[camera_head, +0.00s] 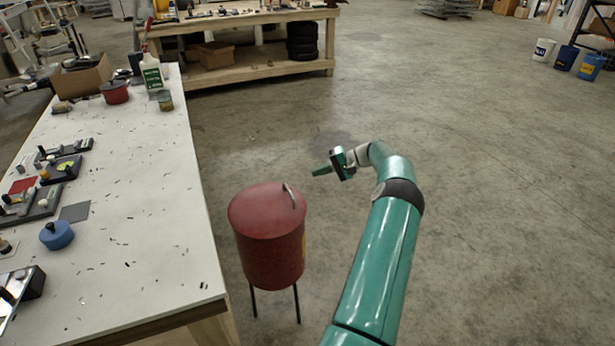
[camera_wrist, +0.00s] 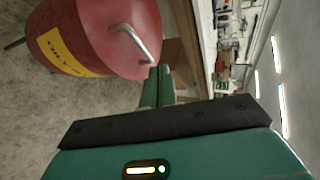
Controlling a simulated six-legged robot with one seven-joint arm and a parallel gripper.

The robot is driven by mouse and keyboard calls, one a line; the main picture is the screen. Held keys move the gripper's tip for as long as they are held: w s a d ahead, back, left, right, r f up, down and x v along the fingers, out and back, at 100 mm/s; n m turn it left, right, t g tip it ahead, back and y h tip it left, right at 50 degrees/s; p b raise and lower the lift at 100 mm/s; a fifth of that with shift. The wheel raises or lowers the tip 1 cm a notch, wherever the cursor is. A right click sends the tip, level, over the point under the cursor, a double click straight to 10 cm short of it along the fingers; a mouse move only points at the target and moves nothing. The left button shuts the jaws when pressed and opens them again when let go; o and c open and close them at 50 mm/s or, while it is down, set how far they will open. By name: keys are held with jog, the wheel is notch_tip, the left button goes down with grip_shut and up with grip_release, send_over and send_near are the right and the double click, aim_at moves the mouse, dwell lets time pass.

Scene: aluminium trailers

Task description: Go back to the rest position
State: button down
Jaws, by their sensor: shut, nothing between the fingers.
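My gripper (camera_head: 321,171) is shut and empty at the end of my teal arm, in the middle of the head view. It is in the air to the right of a red lidded can (camera_head: 268,238) and a little above its lid. In the wrist view my gripper's fingers (camera_wrist: 158,86) lie together, pointing past the can. The red can (camera_wrist: 90,30) appears sideways there, with a yellow label and a bent metal handle on its lid. The fingers do not appear to touch it.
A long white worktable (camera_head: 140,215) with tools, a blue lidded pot (camera_head: 57,235) and a red pot (camera_head: 115,92) stands at the left. A wooden bench (camera_head: 250,68) is at the back. Buckets (camera_head: 567,57) stand far right. The concrete floor right of my arm is clear.

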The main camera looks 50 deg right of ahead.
jog(key=shift+v, duration=1.15)
jog(key=shift+d, duration=0.1)
